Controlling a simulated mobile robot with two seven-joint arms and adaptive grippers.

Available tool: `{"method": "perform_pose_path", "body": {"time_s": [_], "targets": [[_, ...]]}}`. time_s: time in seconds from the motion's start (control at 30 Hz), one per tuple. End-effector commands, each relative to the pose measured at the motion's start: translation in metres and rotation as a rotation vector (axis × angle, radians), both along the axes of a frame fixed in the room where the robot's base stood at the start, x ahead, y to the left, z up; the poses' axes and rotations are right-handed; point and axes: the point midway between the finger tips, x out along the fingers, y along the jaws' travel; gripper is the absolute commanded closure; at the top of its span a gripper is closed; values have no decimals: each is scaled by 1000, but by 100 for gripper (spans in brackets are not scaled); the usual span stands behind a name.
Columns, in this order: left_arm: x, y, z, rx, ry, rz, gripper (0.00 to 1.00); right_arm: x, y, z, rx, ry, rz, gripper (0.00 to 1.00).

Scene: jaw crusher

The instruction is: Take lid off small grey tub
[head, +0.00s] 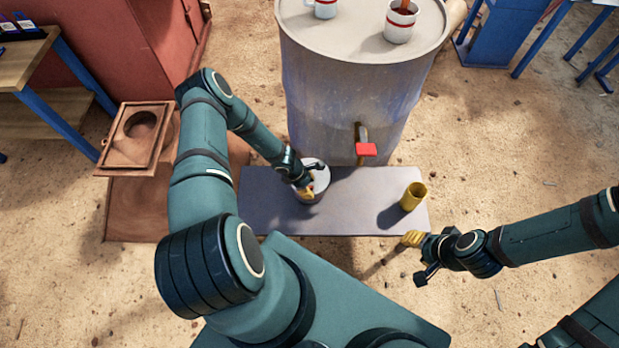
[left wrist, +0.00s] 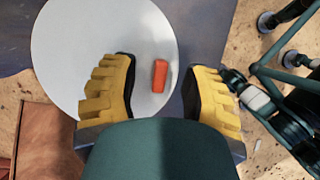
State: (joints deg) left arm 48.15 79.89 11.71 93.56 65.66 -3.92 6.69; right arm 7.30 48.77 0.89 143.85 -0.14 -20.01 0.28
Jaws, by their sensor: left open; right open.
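The small grey tub (head: 318,186) stands on a grey board in front of the drum, and my left arm partly covers it in the head view. Its round pale lid (left wrist: 88,52) fills the upper left of the left wrist view. An orange-red block-shaped handle (left wrist: 160,76) sits on the lid. My left gripper (left wrist: 166,90) is open above the lid, with its yellow fingers apart on either side of the handle, not visibly touching it. My right gripper (head: 416,258) is open and empty beyond the board's right front corner.
A yellow cup (head: 413,196) stands on the right of the grey board (head: 352,212). The large drum (head: 345,95) behind has a red-handled tap (head: 366,150) and two mugs on top. A rusty box (head: 135,138) stands at left. The board between tub and cup is clear.

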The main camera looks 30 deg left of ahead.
Motion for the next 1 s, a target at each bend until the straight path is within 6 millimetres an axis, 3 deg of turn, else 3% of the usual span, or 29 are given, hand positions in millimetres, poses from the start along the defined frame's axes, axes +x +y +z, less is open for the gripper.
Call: {"method": "perform_pose_path", "body": {"time_s": [0.33, 0.47, 1.0], "targets": [[2, -2, -5, 0, -1, 0, 55, 1, 0, -1, 0, -2, -1, 53], [2, -2, -5, 0, -1, 0, 100, 1, 0, -1, 0, -2, -1, 53], [2, -2, 1, 0, -1, 0, 100, 0, 0, 1, 0, -1, 0, 53]]}}
